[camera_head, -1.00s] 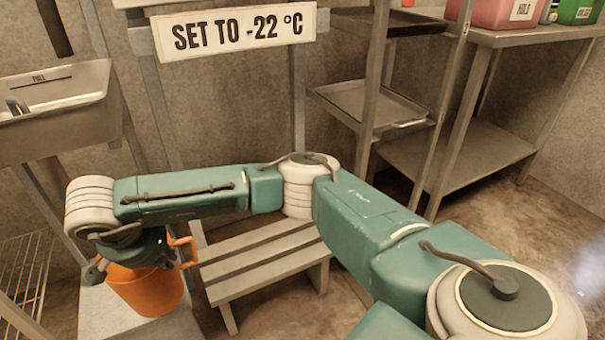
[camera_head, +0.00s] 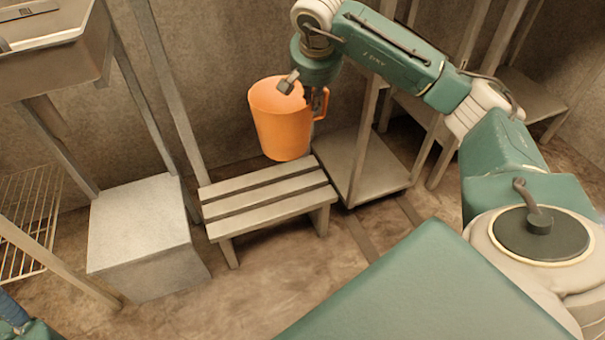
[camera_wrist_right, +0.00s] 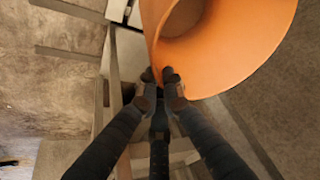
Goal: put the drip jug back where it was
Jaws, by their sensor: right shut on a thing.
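The drip jug (camera_head: 281,128) is an orange jug with a handle on its right side. It hangs upright in the air in front of the back wall, above the slatted bench in the head view. My right gripper (camera_head: 301,88) is shut on its rim. In the right wrist view the two fingertips (camera_wrist_right: 159,76) pinch the edge of the jug (camera_wrist_right: 230,62), and its open mouth shows. My left gripper is not in view; a bit of teal and dark arm shows at the bottom left corner.
A slatted bench (camera_head: 268,194) stands below the jug. A wire rack (camera_head: 30,215) is at far left. A shelf frame with a low shelf (camera_head: 375,180) stands to the right.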

